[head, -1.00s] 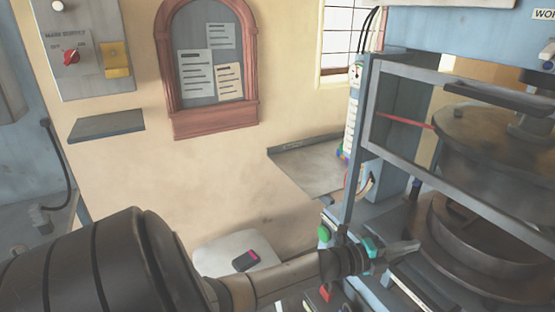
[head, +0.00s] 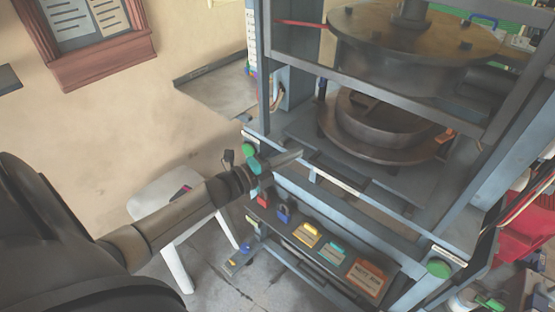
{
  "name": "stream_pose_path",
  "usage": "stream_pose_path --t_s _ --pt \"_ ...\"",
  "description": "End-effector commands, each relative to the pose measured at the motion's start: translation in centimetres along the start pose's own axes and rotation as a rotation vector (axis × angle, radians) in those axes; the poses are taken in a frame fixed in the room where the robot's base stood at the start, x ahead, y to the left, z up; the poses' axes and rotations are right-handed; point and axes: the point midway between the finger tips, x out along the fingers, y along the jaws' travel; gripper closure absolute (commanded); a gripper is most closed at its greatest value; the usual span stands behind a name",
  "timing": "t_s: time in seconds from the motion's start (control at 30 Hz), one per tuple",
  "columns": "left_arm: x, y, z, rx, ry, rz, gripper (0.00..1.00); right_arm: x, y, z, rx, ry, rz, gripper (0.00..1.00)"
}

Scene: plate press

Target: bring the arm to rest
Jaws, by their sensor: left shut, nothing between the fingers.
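My left arm comes in from the left in the head view. Its gripper (head: 279,160) is shut and empty, just in front of the left front corner of the plate press (head: 340,184). I cannot tell whether it touches the press frame. A green button (head: 249,150) shows beside the wrist at that corner. My right gripper is not in view.
A white stool (head: 148,205) with a small dark device (head: 182,191) stands behind my forearm. A green button (head: 439,268) is at the press's right front corner. Padlocks and tags hang on the front panel (head: 300,215). A red object (head: 525,230) lies right.

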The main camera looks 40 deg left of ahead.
Motion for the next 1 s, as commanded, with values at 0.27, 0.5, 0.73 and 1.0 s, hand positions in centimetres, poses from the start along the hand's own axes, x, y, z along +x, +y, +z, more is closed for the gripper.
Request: stream_pose_path --t_s 0.27,0.5,0.73,1.0 --pt "-3.3 0.0 -0.1 0.0 0.001 0.001 1.0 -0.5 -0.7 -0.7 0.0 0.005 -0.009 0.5" --pt "-4.0 0.0 0.0 0.001 0.001 0.0 1.0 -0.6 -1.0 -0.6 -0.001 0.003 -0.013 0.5" --pt "-4.7 2.8 0.4 -0.084 -0.054 0.051 1.0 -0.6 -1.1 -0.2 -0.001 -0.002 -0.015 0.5" --pt "-11.5 19.5 -1.1 -0.579 -0.4 0.359 1.0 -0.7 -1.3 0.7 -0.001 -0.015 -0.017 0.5"
